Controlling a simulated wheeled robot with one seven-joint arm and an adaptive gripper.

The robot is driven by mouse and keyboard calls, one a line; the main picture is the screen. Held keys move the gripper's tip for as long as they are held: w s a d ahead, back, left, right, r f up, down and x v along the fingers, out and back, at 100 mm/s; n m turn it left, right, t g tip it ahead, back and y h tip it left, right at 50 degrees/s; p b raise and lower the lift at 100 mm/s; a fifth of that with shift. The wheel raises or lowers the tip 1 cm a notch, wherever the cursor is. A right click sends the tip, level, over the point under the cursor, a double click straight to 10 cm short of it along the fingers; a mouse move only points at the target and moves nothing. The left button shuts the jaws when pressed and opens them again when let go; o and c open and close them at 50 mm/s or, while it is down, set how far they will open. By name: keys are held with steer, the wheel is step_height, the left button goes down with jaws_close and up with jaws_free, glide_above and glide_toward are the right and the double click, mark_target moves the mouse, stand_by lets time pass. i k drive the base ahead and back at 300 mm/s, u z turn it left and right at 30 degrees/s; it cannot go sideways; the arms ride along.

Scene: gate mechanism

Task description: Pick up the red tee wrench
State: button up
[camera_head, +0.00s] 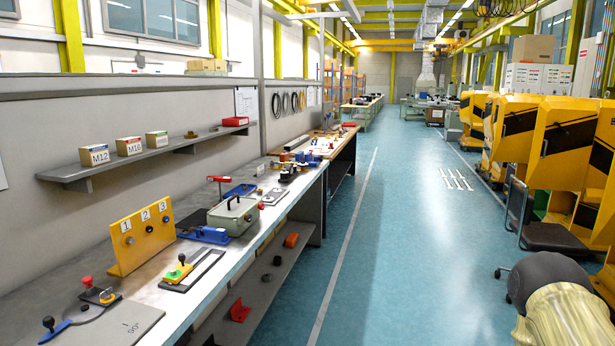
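What looks like the red tee wrench (220,179) stands upright toward the back of the long workbench, with a red crossbar on a thin dark stem. It is behind the grey-green box with a handle and near a blue tray. It is small in the picture, and the foot of its stem is hard to make out. My gripper's fingers do not show in this view, so nothing can be seen near the wrench.
The workbench (150,300) holds a yellow numbered panel (142,236), a grey-green box (232,215), a blue tray (239,190) and several small mechanisms. A wall shelf (130,163) with labelled boxes hangs above. The blue floor (390,240) to the right is largely clear; yellow cabinets line the far right.

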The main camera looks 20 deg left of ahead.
mark_target(226, 179)
steer(key=z, duration=0.25)
steer(key=i, duration=1.6)
steer(key=u, duration=1)
steer(key=i, duration=1)
steer(key=u, duration=0.9)
